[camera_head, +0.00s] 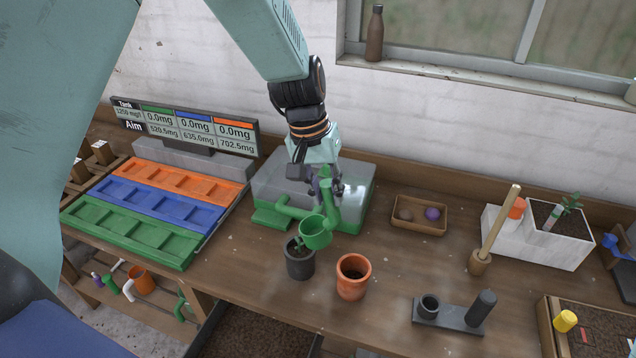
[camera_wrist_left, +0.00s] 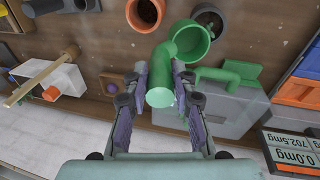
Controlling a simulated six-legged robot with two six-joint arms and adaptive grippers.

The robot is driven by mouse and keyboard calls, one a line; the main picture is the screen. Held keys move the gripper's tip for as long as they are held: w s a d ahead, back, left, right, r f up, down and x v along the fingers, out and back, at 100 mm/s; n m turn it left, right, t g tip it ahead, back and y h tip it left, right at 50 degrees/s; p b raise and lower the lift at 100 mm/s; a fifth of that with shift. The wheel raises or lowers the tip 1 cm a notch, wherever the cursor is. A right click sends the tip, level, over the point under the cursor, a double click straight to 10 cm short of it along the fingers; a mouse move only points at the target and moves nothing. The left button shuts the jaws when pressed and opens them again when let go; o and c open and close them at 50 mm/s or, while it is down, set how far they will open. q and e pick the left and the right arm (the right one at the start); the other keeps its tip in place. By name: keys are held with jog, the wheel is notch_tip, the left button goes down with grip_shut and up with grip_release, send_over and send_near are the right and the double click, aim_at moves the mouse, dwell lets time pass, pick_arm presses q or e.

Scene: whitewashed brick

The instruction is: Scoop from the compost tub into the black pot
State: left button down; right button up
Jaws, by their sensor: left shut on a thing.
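My left gripper (camera_head: 325,185) is shut on the upright handle of a green scoop (camera_head: 315,233); the wrist view shows both fingers (camera_wrist_left: 164,98) around the handle and the scoop cup (camera_wrist_left: 187,42) beyond them. The cup's visible inside is green, with no compost showing. The black pot (camera_head: 300,264) stands on the bench just below the cup in the head view, with small green leaves at its rim; it also shows in the wrist view (camera_wrist_left: 208,14). A soil-filled tub (camera_head: 255,335) sits low by the bench's front edge, possibly the compost tub. My right gripper is out of view.
A terracotta pot (camera_head: 353,280) stands right of the black pot. A clear tank with a green base (camera_head: 357,195) is behind the scoop. Colored trays (camera_head: 160,195) lie left; a wooden dibber (camera_head: 497,230), a white planter (camera_head: 545,248) and a dark stand (camera_head: 448,317) are right.

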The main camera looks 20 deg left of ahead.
aim_at(328, 181)
pick_arm(q)
jog(key=shift+d, duration=0.1)
jog(key=shift+w, duration=0.1)
jog(key=shift+r, duration=0.75)
jog(key=shift+d+v, duration=0.2)
jog(key=shift+v, duration=0.9)
jog(key=shift+a+r, duration=0.15)
jog(key=shift+r, duration=0.5)
jog(key=shift+f, duration=0.1)
